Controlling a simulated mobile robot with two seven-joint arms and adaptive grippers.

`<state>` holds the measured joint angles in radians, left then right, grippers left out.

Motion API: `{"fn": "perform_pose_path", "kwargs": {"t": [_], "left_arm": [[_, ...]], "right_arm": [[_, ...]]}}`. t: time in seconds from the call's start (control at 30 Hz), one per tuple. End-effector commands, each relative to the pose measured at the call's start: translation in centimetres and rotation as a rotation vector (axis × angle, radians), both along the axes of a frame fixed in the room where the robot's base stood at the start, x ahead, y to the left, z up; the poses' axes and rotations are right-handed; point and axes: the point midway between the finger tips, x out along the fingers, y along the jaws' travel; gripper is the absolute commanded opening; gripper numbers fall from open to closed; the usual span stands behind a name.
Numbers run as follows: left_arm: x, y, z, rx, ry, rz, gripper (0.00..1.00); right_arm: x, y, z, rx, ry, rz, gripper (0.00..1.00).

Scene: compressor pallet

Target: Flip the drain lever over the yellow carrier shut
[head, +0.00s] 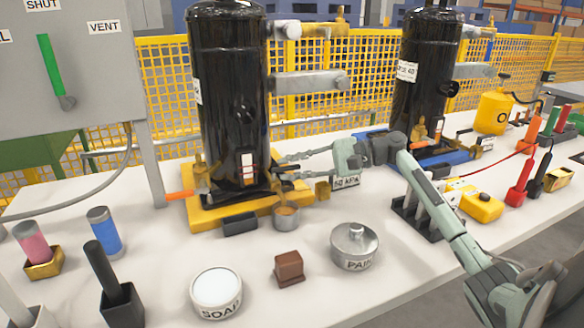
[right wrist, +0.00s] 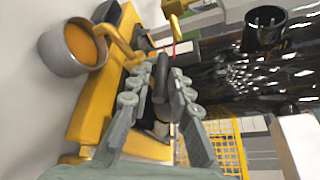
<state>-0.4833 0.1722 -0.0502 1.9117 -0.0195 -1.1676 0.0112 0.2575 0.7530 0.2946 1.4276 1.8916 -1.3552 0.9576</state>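The yellow carrier (head: 207,218) bears the left black compressor (head: 232,90). It also shows in the right wrist view (right wrist: 92,112). A brass drain pipe (right wrist: 122,42) comes off low on the compressor, above a metal cup (right wrist: 60,48) of orange liquid, also in the head view (head: 287,218). A short black bar (right wrist: 161,80), which looks like the drain lever, stands between my right gripper's fingertips. My right gripper (head: 279,165) is open at the compressor's lower right side, with gaps beside the bar in the right wrist view (right wrist: 160,72). My left gripper is not in view.
A lidded metal pot (head: 354,246), a brown block (head: 289,268) and a white soap tin (head: 216,290) stand in front. A second compressor (head: 425,70) stands on a blue carrier (head: 455,158). An orange handle (head: 179,196) juts left. Yellow fencing (head: 165,75) runs behind.

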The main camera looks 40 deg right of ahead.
Motion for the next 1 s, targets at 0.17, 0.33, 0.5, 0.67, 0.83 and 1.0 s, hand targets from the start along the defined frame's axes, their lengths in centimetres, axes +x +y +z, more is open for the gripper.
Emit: {"fn": "perform_pose_path", "kwargs": {"t": [0.17,0.33,0.5,0.67,0.83,1.0], "left_arm": [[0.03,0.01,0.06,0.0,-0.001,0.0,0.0],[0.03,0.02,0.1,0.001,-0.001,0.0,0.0],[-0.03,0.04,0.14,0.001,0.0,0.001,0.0],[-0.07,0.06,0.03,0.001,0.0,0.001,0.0],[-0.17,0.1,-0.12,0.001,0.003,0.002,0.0],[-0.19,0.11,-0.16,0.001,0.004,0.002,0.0]], "right_arm": [[-0.02,-0.02,0.01,0.0,0.0,0.0,0.0],[-0.02,-0.04,0.0,0.0,0.0,0.0,0.0],[0.33,-0.18,0.1,0.001,0.0,0.045,0.0],[0.41,-0.19,0.06,0.0,0.0,0.09,0.0],[0.37,-0.16,0.01,0.001,0.0,0.092,0.0],[0.36,-0.16,0.02,0.001,0.0,0.092,0.2]]}}
